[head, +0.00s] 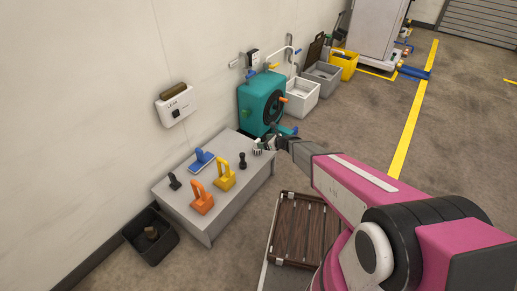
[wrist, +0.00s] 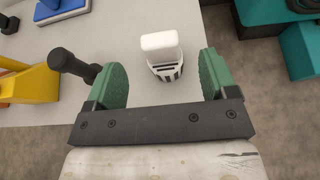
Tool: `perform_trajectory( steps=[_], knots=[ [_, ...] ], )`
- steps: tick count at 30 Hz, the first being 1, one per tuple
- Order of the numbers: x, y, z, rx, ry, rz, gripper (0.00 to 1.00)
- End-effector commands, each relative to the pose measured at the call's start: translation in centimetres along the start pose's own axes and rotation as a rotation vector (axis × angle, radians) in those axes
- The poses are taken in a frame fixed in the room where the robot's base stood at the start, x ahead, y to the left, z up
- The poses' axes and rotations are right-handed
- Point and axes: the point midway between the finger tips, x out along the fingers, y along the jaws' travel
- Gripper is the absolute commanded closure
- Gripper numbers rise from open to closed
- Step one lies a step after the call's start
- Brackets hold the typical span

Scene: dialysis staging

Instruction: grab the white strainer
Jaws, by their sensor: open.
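The white strainer (wrist: 162,48) stands on the grey table in the wrist view, a small white block-like piece with dark slots low on its side. It also shows small in the head view (head: 257,151), at the table's right end. My gripper (wrist: 165,75) is open, with its two green fingers on either side of the strainer in the picture. I cannot tell how high the fingers are above the table. In the head view my gripper (head: 268,143) is at the table's right end, close by the strainer.
A black handled tool (wrist: 75,66) lies close to the left finger. The grey table (head: 213,222) also holds orange (head: 201,199), yellow (head: 225,174) and blue (head: 201,160) tools. A teal machine (head: 261,104) stands behind. A dark bin (head: 150,238) sits on the floor at left.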

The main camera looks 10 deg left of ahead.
Motion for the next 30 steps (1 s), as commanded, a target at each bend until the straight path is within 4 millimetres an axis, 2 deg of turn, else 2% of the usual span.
perform_trajectory(
  steps=[7,15,23,24,26,30],
  knots=[
    [1.8,-0.1,0.1,-0.002,0.0,0.001,0.21],
    [5.5,-0.3,0.2,-0.002,0.0,0.001,0.21],
    [5.9,-0.1,0.2,-0.001,0.0,0.0,0.21],
    [5.9,-0.1,0.2,-0.002,0.0,0.0,0.25],
    [5.9,-0.1,0.2,-0.002,0.0,0.0,0.44],
    [5.9,-0.2,0.2,-0.002,0.0,0.0,0.89]
  ],
)
